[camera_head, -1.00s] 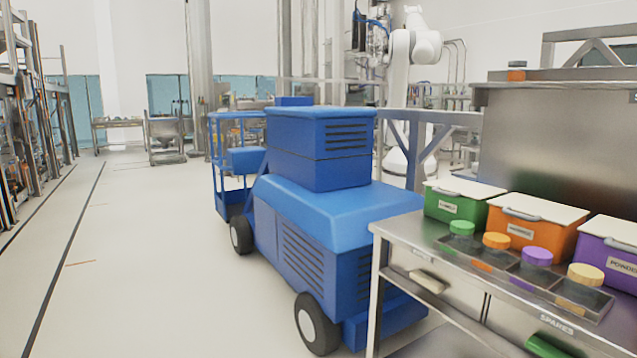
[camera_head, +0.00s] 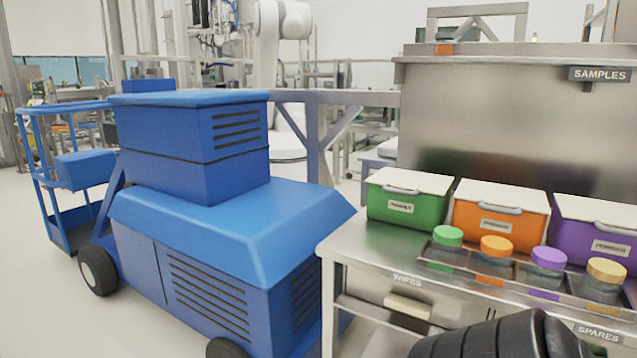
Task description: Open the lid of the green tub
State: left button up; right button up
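The green tub (camera_head: 404,206) stands on the metal bench at the right, leftmost in a row of tubs. Its white lid (camera_head: 410,180) is shut, with a grey handle at its front edge and a label on the front wall. A black ribbed part of my own arm shows at the bottom right, below the bench's front edge. Neither gripper's fingers are in view.
An orange tub (camera_head: 500,222) and a purple tub (camera_head: 597,236) stand right of the green one. Jars, one with a green cap (camera_head: 448,236), sit in a rack before them. A blue vehicle (camera_head: 225,250) stands left of the metal bench (camera_head: 352,244).

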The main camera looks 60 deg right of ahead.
aim_at(416, 182)
jog(key=z, duration=0.4)
jog(key=i, duration=1.5)
jog(key=z, duration=1)
